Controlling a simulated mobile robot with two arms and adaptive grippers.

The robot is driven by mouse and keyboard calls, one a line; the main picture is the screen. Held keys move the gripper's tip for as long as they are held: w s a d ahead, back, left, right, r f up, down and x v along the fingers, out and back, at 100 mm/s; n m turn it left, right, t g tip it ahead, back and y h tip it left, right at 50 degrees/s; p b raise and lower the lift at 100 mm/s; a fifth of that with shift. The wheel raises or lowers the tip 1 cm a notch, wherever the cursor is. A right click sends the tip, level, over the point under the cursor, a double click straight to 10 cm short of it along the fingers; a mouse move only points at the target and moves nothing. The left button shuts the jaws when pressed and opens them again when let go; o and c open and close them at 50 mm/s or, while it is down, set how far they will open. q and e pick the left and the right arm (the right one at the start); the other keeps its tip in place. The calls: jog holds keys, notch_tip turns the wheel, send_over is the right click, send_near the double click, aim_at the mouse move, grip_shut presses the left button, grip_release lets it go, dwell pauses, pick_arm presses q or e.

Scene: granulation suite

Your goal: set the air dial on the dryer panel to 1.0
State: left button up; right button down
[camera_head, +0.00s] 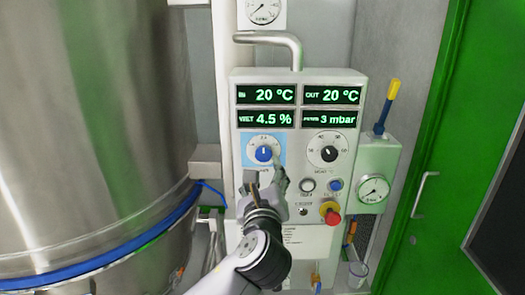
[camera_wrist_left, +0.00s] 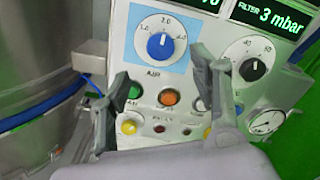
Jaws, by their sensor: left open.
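The air dial (camera_head: 264,153) is a blue knob on a light-blue square at the left of the dryer panel (camera_head: 243,205). In the left wrist view the air dial (camera_wrist_left: 160,46) shows whole, with its white mark pointing roughly up, near the 2.0 on its scale. My left gripper (camera_head: 266,172) is open and empty, just below and in front of the dial. In the wrist view its two fingers (camera_wrist_left: 168,80) stand wide apart below the dial, with the knob above the gap between them. No contact with the knob shows. My right gripper is not in view.
A black heat dial (camera_head: 328,154) sits right of the air dial, with green displays (camera_head: 266,95) above. Buttons and a red emergency knob (camera_head: 330,213) lie below. A steel vessel (camera_head: 90,130) stands left. A gauge box (camera_head: 374,188) and green door (camera_head: 440,150) are right.

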aim_at(262, 156)
pick_arm(q)
jog(key=w+p, duration=0.2)
jog(key=w, duration=0.8)
jog(key=shift+w, duration=0.1)
jog(key=c, duration=1.1)
jog(key=shift+c, duration=0.2)
jog(key=shift+f+n, duration=0.15)
jog(key=shift+n, duration=0.25)
jog(key=n+b, duration=0.2)
jog(key=n, duration=0.3)
jog(key=shift+f, duration=0.1)
jog(key=n+b, duration=0.2)
jog(key=n, duration=0.4)
jog(key=shift+a, duration=0.1)
